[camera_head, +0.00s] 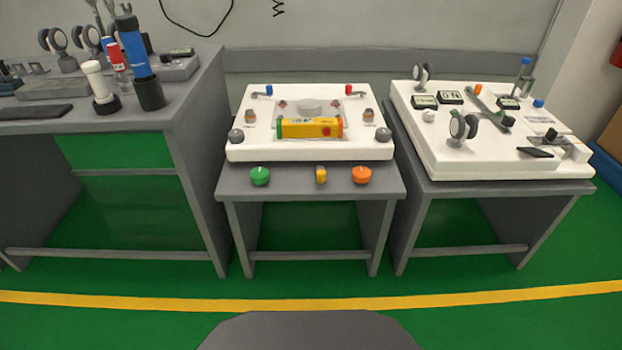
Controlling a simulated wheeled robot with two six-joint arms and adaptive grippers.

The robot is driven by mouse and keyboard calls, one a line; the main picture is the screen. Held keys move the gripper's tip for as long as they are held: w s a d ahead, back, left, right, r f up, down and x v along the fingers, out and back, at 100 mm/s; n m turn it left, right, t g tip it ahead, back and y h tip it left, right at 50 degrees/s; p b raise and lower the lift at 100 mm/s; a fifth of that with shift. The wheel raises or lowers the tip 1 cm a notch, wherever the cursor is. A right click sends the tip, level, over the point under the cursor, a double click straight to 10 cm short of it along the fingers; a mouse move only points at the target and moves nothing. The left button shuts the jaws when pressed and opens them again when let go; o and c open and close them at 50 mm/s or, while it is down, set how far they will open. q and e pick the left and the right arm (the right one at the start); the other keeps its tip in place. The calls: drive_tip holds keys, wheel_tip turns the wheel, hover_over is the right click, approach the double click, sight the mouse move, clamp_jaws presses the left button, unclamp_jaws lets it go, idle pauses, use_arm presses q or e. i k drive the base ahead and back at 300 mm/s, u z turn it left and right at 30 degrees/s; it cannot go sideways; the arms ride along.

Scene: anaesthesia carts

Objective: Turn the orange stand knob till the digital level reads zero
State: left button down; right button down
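The orange stand knob (362,175) sits at the right of the front edge of the middle grey stand, below the white board. The digital level (309,128) is a yellow bar with a green left end and an orange right end, lying across the white board (240,154). Its reading is too small to make out. A green knob (260,176) is at the left of the stand's front edge, and a small yellow block (321,175) is between the two knobs. Neither of my grippers shows in the head view.
The middle stand (290,192) has gaps on both sides. A grey bench (180,112) with bottles and lamps stands at the left. A second stand at the right bears a white board (445,165) with gauges and fittings. The green floor (150,322) in front is clear.

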sight(360, 174)
drive_tip(key=u, duration=0.35)
drive_tip(key=i, duration=0.25)
drive_tip(key=u, duration=1.75)
drive_tip(key=k, duration=0.95)
drive_tip(key=z, duration=1.6)
drive_tip(key=i, duration=0.5)
